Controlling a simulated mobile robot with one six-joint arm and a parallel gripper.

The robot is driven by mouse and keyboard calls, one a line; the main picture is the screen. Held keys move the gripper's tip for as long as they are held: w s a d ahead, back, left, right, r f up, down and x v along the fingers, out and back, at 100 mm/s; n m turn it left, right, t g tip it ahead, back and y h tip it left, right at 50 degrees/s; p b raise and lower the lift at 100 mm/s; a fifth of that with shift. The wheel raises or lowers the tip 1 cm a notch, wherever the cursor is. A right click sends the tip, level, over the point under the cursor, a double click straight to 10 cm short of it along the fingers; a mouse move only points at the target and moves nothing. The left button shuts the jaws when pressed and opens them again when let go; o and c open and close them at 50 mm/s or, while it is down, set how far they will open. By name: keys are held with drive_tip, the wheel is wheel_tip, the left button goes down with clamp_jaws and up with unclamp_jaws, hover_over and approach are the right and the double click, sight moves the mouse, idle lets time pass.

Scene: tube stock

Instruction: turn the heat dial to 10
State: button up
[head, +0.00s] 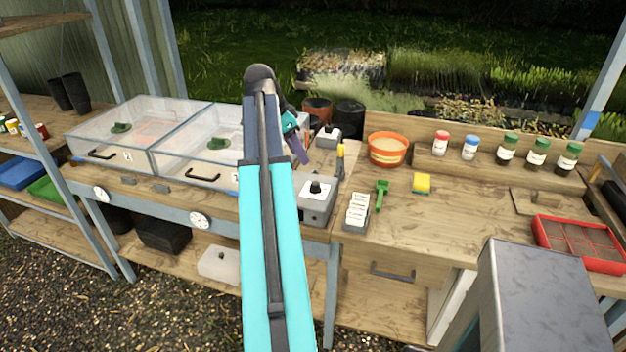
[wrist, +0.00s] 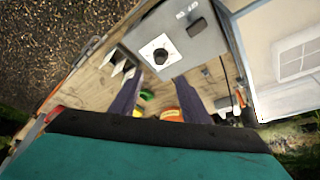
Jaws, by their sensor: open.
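A grey control box (head: 318,205) with a black knob (head: 315,187) on its top stands on the bench right of the clear propagators. The dial's numbers are too small to read.
A second grey box (head: 328,136) with a knob stands farther back. Two clear propagators (head: 120,140) are on the left.

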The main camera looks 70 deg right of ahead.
sight(315, 183)
drive_tip(key=shift+p+x, duration=1.5)
drive_tip(key=shift+x, duration=5.2)
drive_tip(key=c, duration=1)
